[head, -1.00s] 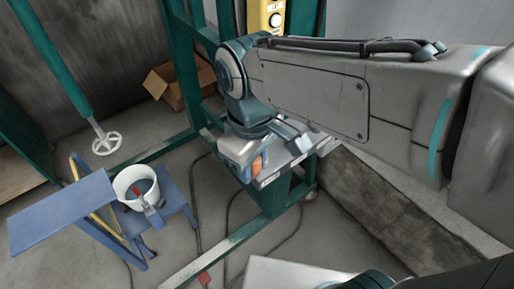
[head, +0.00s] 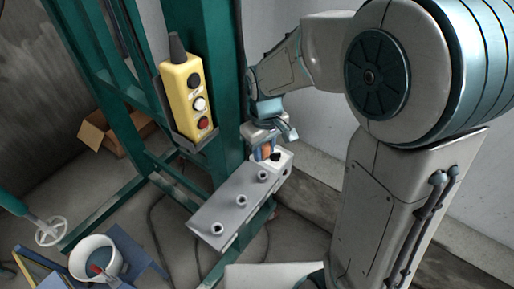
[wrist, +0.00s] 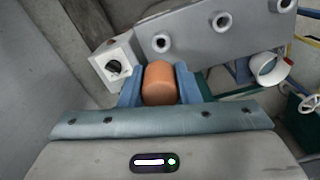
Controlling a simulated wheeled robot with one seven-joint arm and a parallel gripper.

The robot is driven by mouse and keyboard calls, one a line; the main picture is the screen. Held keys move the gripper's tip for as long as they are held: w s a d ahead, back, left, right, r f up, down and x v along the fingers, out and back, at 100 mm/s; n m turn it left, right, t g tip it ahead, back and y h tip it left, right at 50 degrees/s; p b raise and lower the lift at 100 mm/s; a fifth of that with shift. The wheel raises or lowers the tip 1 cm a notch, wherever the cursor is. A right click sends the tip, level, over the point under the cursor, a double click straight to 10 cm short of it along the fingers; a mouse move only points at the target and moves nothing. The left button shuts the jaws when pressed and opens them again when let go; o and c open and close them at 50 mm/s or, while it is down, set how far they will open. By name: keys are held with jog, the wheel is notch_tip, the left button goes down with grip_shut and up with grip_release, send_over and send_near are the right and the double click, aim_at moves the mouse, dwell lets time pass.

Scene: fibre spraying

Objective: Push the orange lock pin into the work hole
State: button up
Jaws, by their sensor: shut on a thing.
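The orange lock pin (wrist: 160,84) stands between the two blue fingers of my gripper (wrist: 158,75) in the wrist view. My gripper (head: 264,147) is shut on it, and a bit of orange pin (head: 265,152) shows in the head view. The gripper is at the far right end of a grey plate (head: 232,205) with several ringed holes. A white block with a dark opening (wrist: 114,66) is left of the pin in the wrist view. The pin's lower end is hidden, so I cannot tell whether it is in a hole. No label marks the work hole.
A yellow control box (head: 185,95) with buttons hangs on the green frame (head: 205,40) left of my arm. A white bucket (head: 82,262) stands at lower left, near a handwheel (head: 50,232). A cardboard box (head: 98,133) lies behind. A concrete wall is close on the right.

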jog(key=shift+a, duration=0.1)
jog(key=shift+f+b, duration=2.4)
jog(key=shift+f, duration=0.5)
jog(key=shift+f+b, duration=1.55)
jog(key=shift+f, duration=0.2)
jog(key=o, duration=1.1)
jog(key=shift+c, duration=0.2)
notch_tip(320, 180, up, 14)
jog(key=shift+s+f, duration=0.1)
